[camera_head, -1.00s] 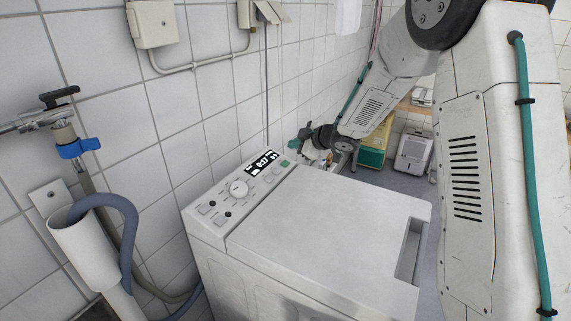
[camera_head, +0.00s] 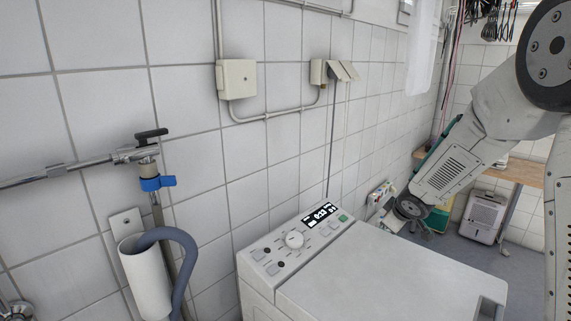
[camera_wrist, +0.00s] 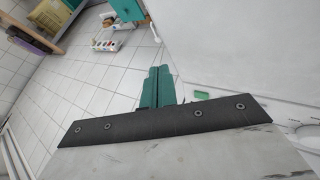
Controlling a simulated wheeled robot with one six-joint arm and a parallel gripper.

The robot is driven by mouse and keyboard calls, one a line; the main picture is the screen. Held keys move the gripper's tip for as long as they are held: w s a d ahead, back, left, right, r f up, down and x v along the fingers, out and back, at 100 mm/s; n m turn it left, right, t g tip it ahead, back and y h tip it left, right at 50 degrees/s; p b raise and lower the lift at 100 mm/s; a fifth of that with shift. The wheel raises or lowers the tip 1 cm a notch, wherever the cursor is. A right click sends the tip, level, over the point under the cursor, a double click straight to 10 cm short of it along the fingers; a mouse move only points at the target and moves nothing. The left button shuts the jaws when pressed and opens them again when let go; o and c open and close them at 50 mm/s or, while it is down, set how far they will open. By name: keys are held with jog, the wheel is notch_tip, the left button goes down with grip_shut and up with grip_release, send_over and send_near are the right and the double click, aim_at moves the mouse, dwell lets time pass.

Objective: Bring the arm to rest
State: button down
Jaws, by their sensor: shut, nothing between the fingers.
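My gripper shows in the wrist view as two teal fingers (camera_wrist: 158,72) pressed together with nothing between them. In the head view my arm reaches from the right edge down to beyond the far end of the washing machine (camera_head: 390,275). There the gripper end is largely hidden behind my own wrist joint. The machine's control panel (camera_head: 290,248) has a dial, a lit display and a green button. In the wrist view the machine's pale top (camera_wrist: 245,45) lies to the right of the fingers, and its green button (camera_wrist: 201,97) is close by.
The tiled wall (camera_head: 290,150) runs along the left. A tap (camera_head: 150,165) with a blue lever and a white drain pipe (camera_head: 145,275) stand near left. A wooden bench (camera_head: 525,172) and a white appliance (camera_head: 484,217) are at the back right. Grey floor shows between.

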jog(key=s+r+m+g, duration=0.1)
jog(key=s, duration=0.2)
jog(key=s+d+r+m+g+h, duration=0.1)
jog(key=s, duration=0.2)
jog(key=s+d+r+m+h, duration=0.1)
jog(key=s, duration=0.2)
jog(key=shift+s+d+r+g, duration=0.2)
jog(key=shift+s+r+g, duration=0.05)
jog(key=shift+r+g, duration=0.15)
jog(key=s+a+r+m+g+y, duration=0.1)
jog(key=s+a+r, duration=0.2)
jog(key=s, duration=0.8)
jog(key=s+a+r+m+g, duration=0.1)
jog(key=s+a+r+m, duration=0.1)
jog(key=s, duration=0.9)
jog(key=s+a+r+m+g+y, duration=0.1)
jog(key=s+a+r, duration=0.3)
jog(key=s, duration=0.7)
notch_tip(320, 180, up, 3)
jog(key=shift+s+a+f+m+g+y, duration=0.2)
jog(key=shift+s+a+m+g+y, duration=0.15)
jog(key=shift+m, duration=0.35)
